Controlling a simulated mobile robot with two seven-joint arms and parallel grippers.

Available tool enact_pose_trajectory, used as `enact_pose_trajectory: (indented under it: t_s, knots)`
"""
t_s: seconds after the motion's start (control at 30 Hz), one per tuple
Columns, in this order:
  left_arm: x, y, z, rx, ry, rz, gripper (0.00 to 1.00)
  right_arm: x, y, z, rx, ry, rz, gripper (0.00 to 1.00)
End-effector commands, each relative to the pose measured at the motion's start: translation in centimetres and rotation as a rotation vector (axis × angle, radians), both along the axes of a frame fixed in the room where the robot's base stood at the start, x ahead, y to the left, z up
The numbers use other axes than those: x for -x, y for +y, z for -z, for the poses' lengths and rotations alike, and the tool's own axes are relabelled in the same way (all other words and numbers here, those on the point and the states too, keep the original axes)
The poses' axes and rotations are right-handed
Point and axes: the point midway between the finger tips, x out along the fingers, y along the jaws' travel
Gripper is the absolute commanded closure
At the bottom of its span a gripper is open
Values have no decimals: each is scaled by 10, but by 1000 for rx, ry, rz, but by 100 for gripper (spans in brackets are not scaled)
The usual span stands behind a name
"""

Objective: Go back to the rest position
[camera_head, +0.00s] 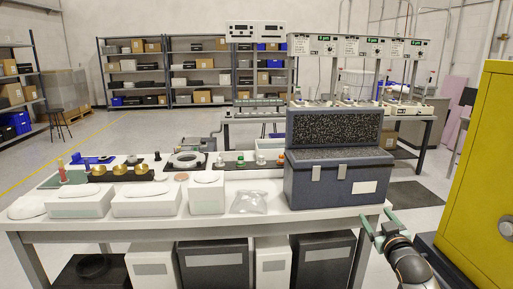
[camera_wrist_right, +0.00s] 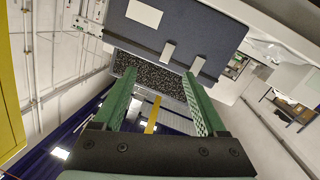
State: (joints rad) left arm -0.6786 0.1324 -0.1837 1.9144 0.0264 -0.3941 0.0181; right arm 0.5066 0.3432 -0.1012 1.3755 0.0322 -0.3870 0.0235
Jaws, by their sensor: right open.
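My right gripper (camera_head: 381,228) is at the right front corner of the white table (camera_head: 262,217), just beyond its edge. In the right wrist view its green fingers (camera_wrist_right: 163,100) stand wide apart with nothing between them. A dark blue case (camera_head: 338,181) with its lid raised, showing speckled dark foam, stands at the table's right end. The case also shows in the right wrist view (camera_wrist_right: 165,30), behind the fingertips and apart from them as far as I can tell. My left gripper is in neither view.
White boxes (camera_head: 80,201) and a clear plastic bag (camera_head: 248,202) lie along the table's front edge. Brass cups (camera_head: 120,170) and small parts sit behind them. A yellow cabinet (camera_head: 482,170) stands close on the right. Bins (camera_head: 212,264) fill the space below the table.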

Motion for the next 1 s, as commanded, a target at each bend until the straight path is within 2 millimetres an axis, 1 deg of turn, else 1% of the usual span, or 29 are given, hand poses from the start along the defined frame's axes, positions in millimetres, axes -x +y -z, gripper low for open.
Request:
enact_pose_trajectory:
  t_s: [0.03, 0.17, 0.2, 0.27, 0.3, 0.37, 0.4, 0.47, 0.5, 0.53, 0.57, 0.6, 0.67, 0.7, 0.8, 0.9, 1.0]
  knots:
    - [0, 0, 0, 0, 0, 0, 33, 13, 12, 34, -4, 50, -16, 26]
    - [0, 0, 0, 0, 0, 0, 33, 43, 35, 86, -17, 122, -51, 26]
    - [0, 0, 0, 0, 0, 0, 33, 55, 43, 104, -23, 148, -62, 26]
    - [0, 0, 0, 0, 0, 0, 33, 76, 55, 132, -35, 191, -80, 26]
    - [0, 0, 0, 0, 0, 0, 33, 91, 64, 150, -45, 221, -92, 26]
    - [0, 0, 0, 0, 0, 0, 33, 119, 78, 179, -63, 269, -110, 26]
    - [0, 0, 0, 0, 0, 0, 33, 139, 88, 197, -78, 303, -123, 26]
    - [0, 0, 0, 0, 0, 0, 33, 171, 102, 222, -100, 353, -140, 26]
    - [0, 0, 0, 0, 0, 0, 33, 193, 112, 237, -117, 386, -150, 26]
    - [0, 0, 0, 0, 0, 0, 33, 210, 118, 248, -129, 412, -156, 26]
    - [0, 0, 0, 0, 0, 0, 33, 227, 125, 257, -142, 435, -162, 26]
    - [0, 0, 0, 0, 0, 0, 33, 250, 133, 268, -161, 469, -169, 26]
    - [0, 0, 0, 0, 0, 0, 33, 284, 144, 283, -187, 515, -176, 26]
    - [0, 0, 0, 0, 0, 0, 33, 305, 151, 290, -205, 544, -179, 26]
    - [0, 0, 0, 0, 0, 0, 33, 350, 165, 302, -243, 606, -184, 26]
    - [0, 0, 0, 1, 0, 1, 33, 381, 174, 307, -271, 648, -183, 26]
    - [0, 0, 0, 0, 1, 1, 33, 398, 178, 309, -287, 670, -182, 26]
